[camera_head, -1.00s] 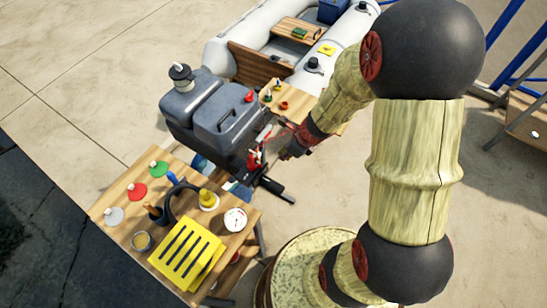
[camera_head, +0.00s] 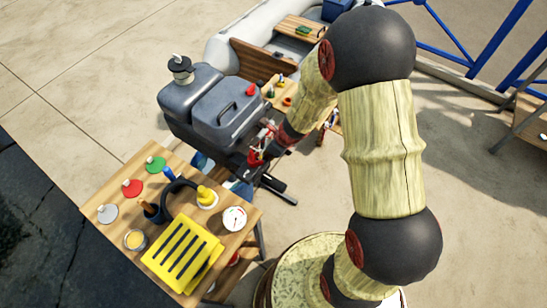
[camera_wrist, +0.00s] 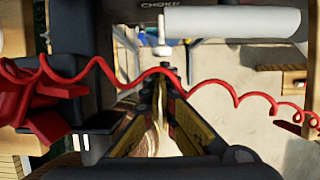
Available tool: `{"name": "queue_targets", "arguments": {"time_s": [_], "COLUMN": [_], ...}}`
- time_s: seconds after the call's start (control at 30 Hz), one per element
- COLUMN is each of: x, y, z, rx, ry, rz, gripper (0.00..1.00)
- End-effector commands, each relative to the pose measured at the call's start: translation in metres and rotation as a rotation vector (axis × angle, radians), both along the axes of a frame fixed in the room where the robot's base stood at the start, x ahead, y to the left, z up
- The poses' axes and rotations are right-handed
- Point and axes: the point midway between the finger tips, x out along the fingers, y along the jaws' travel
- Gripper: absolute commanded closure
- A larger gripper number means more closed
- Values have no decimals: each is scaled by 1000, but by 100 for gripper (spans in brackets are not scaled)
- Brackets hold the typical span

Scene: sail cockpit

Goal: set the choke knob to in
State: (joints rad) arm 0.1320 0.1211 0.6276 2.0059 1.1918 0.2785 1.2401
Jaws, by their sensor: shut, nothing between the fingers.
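In the wrist view, a CHOKE label (camera_wrist: 160,4) is at the top edge, cut off. Below it a pale stem with a small flat end, which looks like the choke knob (camera_wrist: 163,46), points toward my fingers. My gripper (camera_wrist: 162,80) is shut and empty, with its tips just below the knob in the picture; I cannot tell whether they touch. A red coiled cord (camera_wrist: 205,86) crosses the view at the fingers. In the head view, my gripper (camera_head: 268,150) is at the front of the grey outboard motor (camera_head: 228,108), and the knob cannot be made out there.
A red clip (camera_wrist: 40,105) is at the left and a thick pale cylinder (camera_wrist: 235,23) is right of the knob in the wrist view. The workbench (camera_head: 120,235) holds a yellow slotted block (camera_head: 183,252), a gauge (camera_head: 234,218) and coloured discs. An inflatable boat (camera_head: 222,48) is behind.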

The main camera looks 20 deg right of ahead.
Motion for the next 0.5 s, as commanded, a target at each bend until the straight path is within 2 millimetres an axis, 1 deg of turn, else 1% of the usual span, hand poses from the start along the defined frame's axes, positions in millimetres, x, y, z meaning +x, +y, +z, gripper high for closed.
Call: {"name": "queue_targets", "arguments": {"time_s": [0.33, 0.5], "x": [2, 15], "y": [1, 12], "z": [0, 2], "rx": [0, 1], "ry": [0, 1], "rz": [0, 3], "gripper": [100, 100]}}
